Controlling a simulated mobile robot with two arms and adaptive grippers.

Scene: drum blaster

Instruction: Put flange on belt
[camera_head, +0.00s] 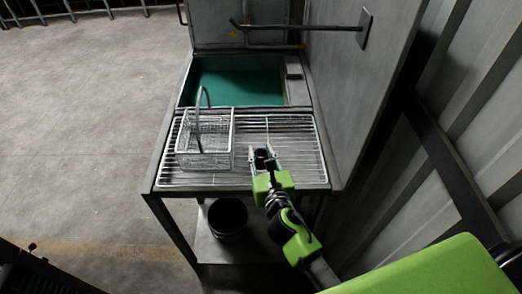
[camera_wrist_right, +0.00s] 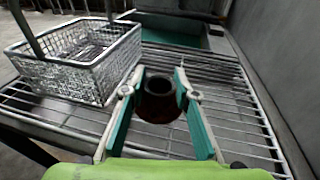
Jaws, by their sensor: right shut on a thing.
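The flange, a dark round hollow part (camera_head: 263,155), is between the fingers of my right gripper (camera_head: 264,161), over the wire rack. In the right wrist view the flange (camera_wrist_right: 159,87) stands upright with its round opening up, and the teal-lined fingers of the right gripper (camera_wrist_right: 158,92) close on it from both sides. Its lower part is in shadow, so I cannot tell whether it touches the rack. My left gripper is not in view. I cannot make out a belt in either view.
The wire rack (camera_head: 295,140) lies in front of a basin of teal liquid (camera_head: 235,88). A wire basket (camera_head: 190,150) with a tall handle stands on the rack's left. A metal wall (camera_head: 340,95) rises at right. A black bucket (camera_head: 228,217) sits below. Open floor lies left.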

